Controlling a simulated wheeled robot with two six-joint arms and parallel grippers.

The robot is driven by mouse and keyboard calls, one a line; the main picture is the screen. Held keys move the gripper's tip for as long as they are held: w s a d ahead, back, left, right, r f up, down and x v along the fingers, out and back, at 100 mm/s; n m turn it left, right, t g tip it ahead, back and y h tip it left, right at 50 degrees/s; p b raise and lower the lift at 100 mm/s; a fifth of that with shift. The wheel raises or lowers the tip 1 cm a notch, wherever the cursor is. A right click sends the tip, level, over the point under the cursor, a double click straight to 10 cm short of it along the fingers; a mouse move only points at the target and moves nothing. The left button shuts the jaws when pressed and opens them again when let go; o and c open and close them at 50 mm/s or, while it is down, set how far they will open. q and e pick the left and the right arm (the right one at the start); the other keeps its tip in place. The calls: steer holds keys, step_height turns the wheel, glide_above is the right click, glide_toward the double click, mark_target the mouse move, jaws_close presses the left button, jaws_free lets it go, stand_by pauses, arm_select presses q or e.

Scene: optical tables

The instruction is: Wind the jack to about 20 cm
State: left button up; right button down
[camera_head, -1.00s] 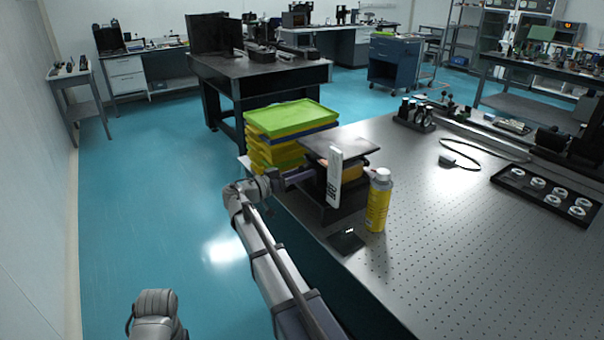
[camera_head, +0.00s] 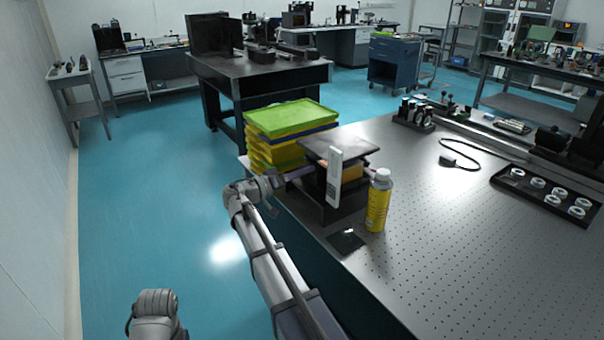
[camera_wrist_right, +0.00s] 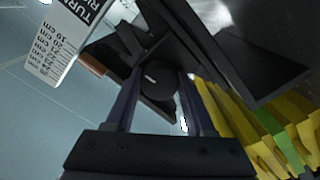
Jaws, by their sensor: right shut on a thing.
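The lab jack (camera_head: 346,145) stands near the left edge of the perforated optical table, its dark top plate raised above its base. A white scale card (camera_head: 335,178) stands upright at its front; the card (camera_wrist_right: 64,45) also shows in the right wrist view, with centimetre marks. My right gripper (camera_head: 304,173) reaches the jack's side from the left. In the right wrist view its two fingers are on either side of the round dark knob (camera_wrist_right: 158,80), shut on it. The jack's height reading is too small to tell. My left gripper is not in view.
A yellow bottle (camera_head: 378,202) with a pale cap stands close to the right of the jack. A small dark plate (camera_head: 346,241) lies in front. Stacked yellow and green trays (camera_head: 290,118) stand behind. A black tray of white rings (camera_head: 545,193) lies far right.

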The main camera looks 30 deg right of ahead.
steer(key=shift+c, duration=1.3)
jaws_free()
steer(key=shift+a, duration=0.1)
steer(key=a, duration=0.7)
steer(key=shift+s+a, duration=0.3)
steer(key=shift+a, duration=0.05)
steer(key=d, duration=0.7)
steer(key=shift+w+d, duration=0.3)
steer(key=shift+d, duration=0.1)
